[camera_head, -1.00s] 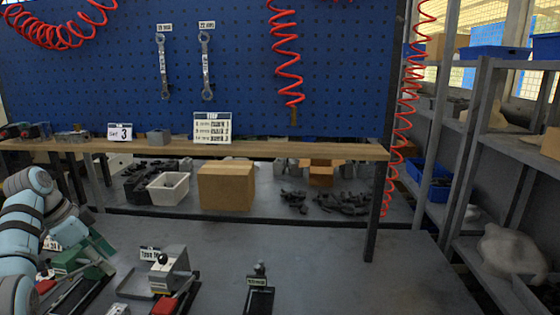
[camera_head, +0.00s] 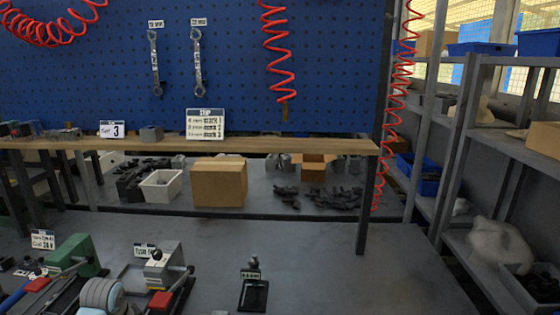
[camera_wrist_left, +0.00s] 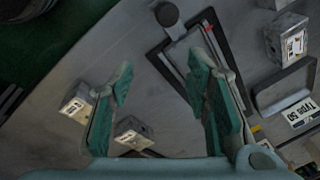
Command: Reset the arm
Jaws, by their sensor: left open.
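My left gripper (camera_wrist_left: 161,72) is open and empty in the left wrist view, its two green-padded fingers apart above the grey bench. In the head view only a light blue part of my left arm shows at the bottom edge; its fingers are hidden there. A green valve block (camera_head: 76,255) and a grey valve block (camera_head: 160,264) stand at the lower left, each by a red-tipped lever. A small black fixture (camera_head: 254,292) stands right of them. In the wrist view, small grey blocks (camera_wrist_left: 79,102) lie around the fingers. My right gripper is out of view.
The grey bench (camera_head: 320,270) is clear on the right. Behind it are a wooden shelf (camera_head: 290,145), a cardboard box (camera_head: 219,182) and a white bin (camera_head: 160,186). Red coiled hoses (camera_head: 277,60) hang by the blue pegboard (camera_head: 230,60). Metal shelving stands on the right.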

